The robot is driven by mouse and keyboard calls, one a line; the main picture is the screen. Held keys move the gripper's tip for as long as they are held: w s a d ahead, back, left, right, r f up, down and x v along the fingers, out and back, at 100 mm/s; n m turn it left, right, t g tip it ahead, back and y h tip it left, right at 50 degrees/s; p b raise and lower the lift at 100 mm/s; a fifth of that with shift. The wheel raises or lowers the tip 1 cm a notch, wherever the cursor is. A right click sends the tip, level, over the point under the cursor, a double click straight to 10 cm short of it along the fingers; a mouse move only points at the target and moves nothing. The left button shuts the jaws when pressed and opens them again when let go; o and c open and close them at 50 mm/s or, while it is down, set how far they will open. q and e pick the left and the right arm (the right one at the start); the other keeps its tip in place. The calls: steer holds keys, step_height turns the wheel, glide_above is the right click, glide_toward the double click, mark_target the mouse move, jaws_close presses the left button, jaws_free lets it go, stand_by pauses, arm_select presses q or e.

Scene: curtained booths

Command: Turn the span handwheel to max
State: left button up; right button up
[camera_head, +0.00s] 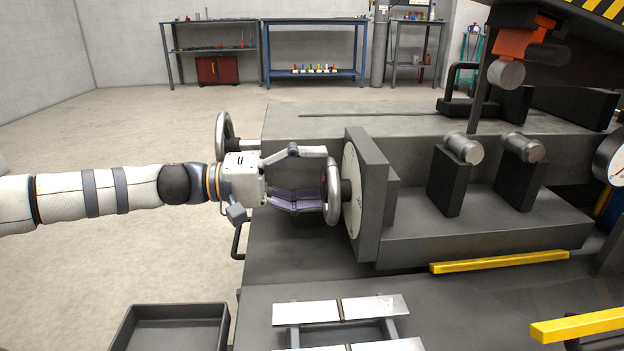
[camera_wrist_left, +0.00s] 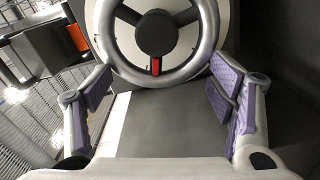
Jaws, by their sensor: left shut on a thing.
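A grey handwheel (camera_head: 333,191) with a dark hub stands in front of a pale round dial plate (camera_head: 351,188) on a dark upright block. I cannot read a label naming it the span wheel. My left gripper (camera_head: 318,181) reaches it from the left, with its fingers at opposite sides of the rim, shut on it. In the left wrist view the handwheel (camera_wrist_left: 113,50) lies between the purple-padded fingers (camera_wrist_left: 163,88). A red mark (camera_wrist_left: 156,66) sits below the hub there. The dial's markings are too small to read. My right gripper is not in view.
Another handwheel (camera_head: 223,137) stands behind my left wrist. Dark posts with metal rollers (camera_head: 464,148) rise right of the dial. Yellow bars (camera_head: 498,262) lie at the right. A dark tray (camera_head: 172,328) is at the lower left. Open floor lies left of the machine.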

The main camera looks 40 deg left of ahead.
arm_select(q)
steer(key=shift+d+r, duration=0.3)
steer(key=shift+d, duration=0.05)
steer(key=o, duration=1)
steer(key=shift+d, duration=0.1)
steer(key=shift+c, duration=0.2)
steer(key=shift+f, duration=0.15)
steer(key=v, duration=1.2)
